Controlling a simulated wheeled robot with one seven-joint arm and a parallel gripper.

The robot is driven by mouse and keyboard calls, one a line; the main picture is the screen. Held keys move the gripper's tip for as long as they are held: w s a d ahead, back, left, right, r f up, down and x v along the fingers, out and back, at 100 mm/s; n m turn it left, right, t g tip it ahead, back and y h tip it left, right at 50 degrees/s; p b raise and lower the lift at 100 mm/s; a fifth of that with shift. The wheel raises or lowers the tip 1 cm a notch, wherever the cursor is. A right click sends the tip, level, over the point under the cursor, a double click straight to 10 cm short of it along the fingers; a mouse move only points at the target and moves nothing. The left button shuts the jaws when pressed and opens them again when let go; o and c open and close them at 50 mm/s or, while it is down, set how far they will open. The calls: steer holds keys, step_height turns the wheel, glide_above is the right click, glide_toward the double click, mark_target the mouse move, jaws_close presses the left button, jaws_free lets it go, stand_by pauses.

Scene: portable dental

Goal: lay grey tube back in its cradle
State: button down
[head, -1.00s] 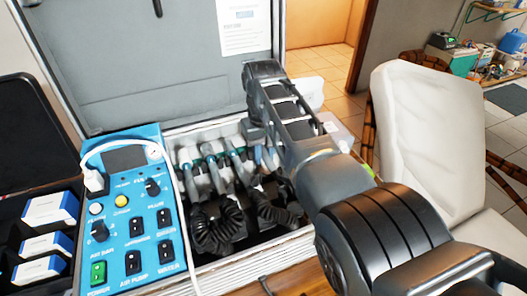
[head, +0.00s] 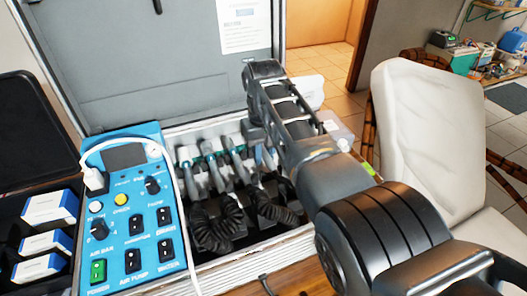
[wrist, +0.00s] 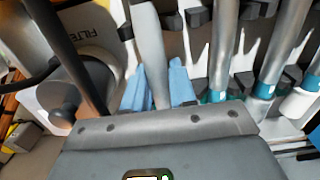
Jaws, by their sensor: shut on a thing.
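The grey tube (wrist: 150,45) stands between the two light-blue fingertips of my gripper (wrist: 158,88) in the wrist view, and the fingers are shut on it. Its lower end is hidden behind the gripper body. Black cradle clips (wrist: 197,16) show on the pale rack right of it; I cannot tell whether the tube touches its own cradle. In the head view my gripper (head: 262,157) is low over the right part of the open case (head: 232,262), mostly hidden by my arm.
Several tubes with teal bands (wrist: 218,60) stand close on the right in the wrist view. A cylinder marked FILTER (wrist: 85,45) is close on the left. In the head view, black coiled hoses (head: 215,228) fill the case beside a blue control panel (head: 130,215). A white chair (head: 425,130) stands right.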

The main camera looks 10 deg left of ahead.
steer(key=shift+f+b, duration=0.35)
steer(key=shift+f, duration=0.25)
steer(key=c, duration=0.8)
jaws_free()
steer(key=shift+f, duration=0.1)
step_height(320, 180, up, 6)
steer(key=p, duration=0.4)
steer(key=shift+f+p, duration=0.25)
steer(key=shift+p, duration=0.15)
steer(key=shift+r, duration=1.3)
